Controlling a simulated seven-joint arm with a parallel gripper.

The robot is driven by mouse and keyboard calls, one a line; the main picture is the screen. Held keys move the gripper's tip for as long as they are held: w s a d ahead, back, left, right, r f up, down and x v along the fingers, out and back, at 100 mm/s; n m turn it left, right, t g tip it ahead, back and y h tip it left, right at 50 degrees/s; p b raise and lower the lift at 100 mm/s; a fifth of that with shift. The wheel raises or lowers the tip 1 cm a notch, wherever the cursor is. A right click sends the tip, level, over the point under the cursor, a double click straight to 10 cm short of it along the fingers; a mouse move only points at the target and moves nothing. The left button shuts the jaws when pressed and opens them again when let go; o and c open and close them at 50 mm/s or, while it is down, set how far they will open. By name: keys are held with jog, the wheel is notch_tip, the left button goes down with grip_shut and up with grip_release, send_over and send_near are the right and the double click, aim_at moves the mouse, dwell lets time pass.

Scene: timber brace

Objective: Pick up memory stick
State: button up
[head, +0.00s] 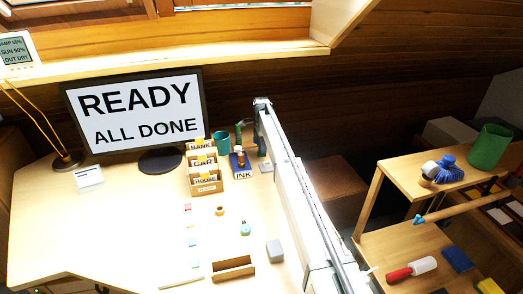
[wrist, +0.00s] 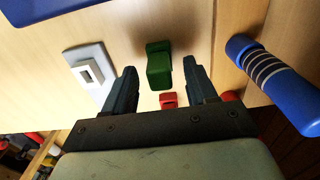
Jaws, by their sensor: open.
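A small green stick-like block (wrist: 158,68) with a wider end lies on the pale wooden surface in the wrist view; it looks like the memory stick, though I cannot be sure. My gripper (wrist: 160,67) is open. Its two dark fingers stand on either side of the green block in the picture, with gaps on both sides. I cannot tell how far above it they are. A small red piece (wrist: 167,100) shows between the fingers, nearer the palm. In the head view I cannot make out my fingertips.
A grey plate with a raised white square (wrist: 90,70) lies left of the fingers. A blue striped cylinder (wrist: 272,70) is at the right, by the surface's edge. The head view shows card boxes (head: 204,168), an ink pad (head: 241,172) and a monitor (head: 137,112) on the desk.

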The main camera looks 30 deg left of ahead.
jog(key=shift+f, duration=0.45)
jog(key=shift+c, duration=0.2)
jog(key=c, duration=1)
jog(key=shift+r, duration=0.1)
